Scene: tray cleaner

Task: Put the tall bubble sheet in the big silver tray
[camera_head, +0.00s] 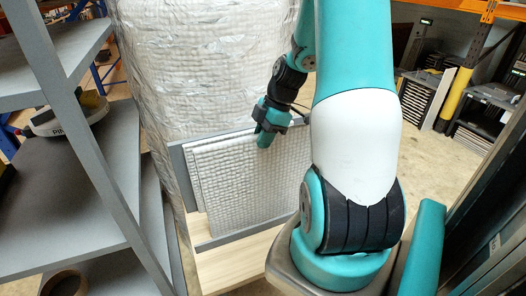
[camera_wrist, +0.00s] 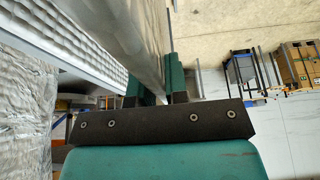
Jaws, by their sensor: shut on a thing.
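Silvery, quilted bubble sheets stand upright in a grey rack (camera_head: 222,240) on a pale wooden board. The front, larger sheet (camera_head: 245,185) has its top edge at my gripper (camera_head: 266,138); another sheet (camera_head: 194,165) shows behind it at the left. In the wrist view my gripper (camera_wrist: 160,88) is shut on one sheet (camera_wrist: 145,45), which runs edge-on between the teal fingers. A second quilted sheet (camera_wrist: 95,30) lies to its left, apart from the fingers. I cannot make out a big silver tray for certain in either view.
A large wrapped roll (camera_head: 200,65) stands close behind the rack. Grey shelves (camera_head: 60,200) with a tape roll (camera_head: 64,284) are at the left. Open floor (camera_head: 455,165) lies at the right, with dark stacked goods (camera_head: 420,95) beyond.

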